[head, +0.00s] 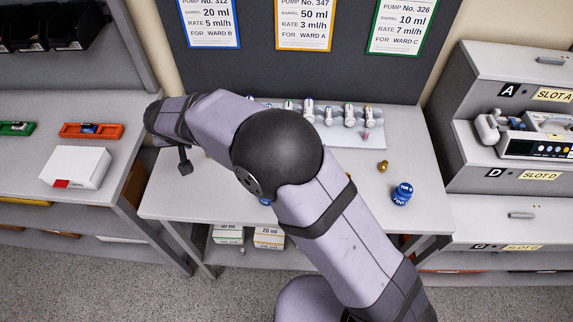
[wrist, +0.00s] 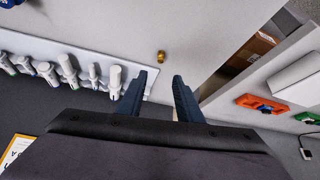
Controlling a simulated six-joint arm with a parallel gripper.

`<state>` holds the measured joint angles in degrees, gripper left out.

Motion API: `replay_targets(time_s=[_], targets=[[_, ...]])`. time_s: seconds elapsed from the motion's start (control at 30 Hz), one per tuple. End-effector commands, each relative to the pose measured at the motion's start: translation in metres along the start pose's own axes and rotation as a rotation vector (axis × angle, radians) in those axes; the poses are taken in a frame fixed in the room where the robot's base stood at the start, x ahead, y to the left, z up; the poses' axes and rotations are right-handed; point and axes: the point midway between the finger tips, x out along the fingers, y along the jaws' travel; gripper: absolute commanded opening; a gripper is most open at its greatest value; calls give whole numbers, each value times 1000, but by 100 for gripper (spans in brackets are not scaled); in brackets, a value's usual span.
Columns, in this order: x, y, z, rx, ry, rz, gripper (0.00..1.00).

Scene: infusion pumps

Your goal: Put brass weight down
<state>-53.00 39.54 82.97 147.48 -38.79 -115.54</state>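A small brass weight (wrist: 161,57) stands on the table in the wrist view, past the end of the syringe rack. It is apart from my gripper (wrist: 160,84), whose two dark fingers are spread with nothing between them. In the head view my gripper (head: 184,164) hangs over the left part of the table, and only a small brownish bit shows beside my arm there. Another brass-coloured piece (head: 383,166) stands on the right part of the table, clear of my gripper.
A rack of several syringes (head: 372,138) lies along the back. A blue labelled tub (head: 402,194) stands at the right. Shelves with a pump (head: 540,140) are further right. The left counter holds an orange tray (head: 91,131) and a white box (head: 75,168). My arm hides the table's middle.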

Motion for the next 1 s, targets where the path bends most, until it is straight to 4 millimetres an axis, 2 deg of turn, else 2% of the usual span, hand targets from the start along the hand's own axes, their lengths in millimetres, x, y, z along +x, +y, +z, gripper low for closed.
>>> replay_targets(time_s=[0.17,0.4,0.5,0.57,0.67,0.77,0.87,0.97,1.0], targets=[[-2,24,-28,31,76,2,32],[-19,93,-96,88,287,-51,32],[-31,122,-110,91,345,-105,32],[-37,138,-112,86,357,-138,32],[-46,162,-101,76,341,-193,32],[-53,185,-75,65,281,-237,32],[-59,211,-36,61,182,-259,32],[-65,240,16,69,50,-254,32],[-68,253,38,75,-8,-243,32]])
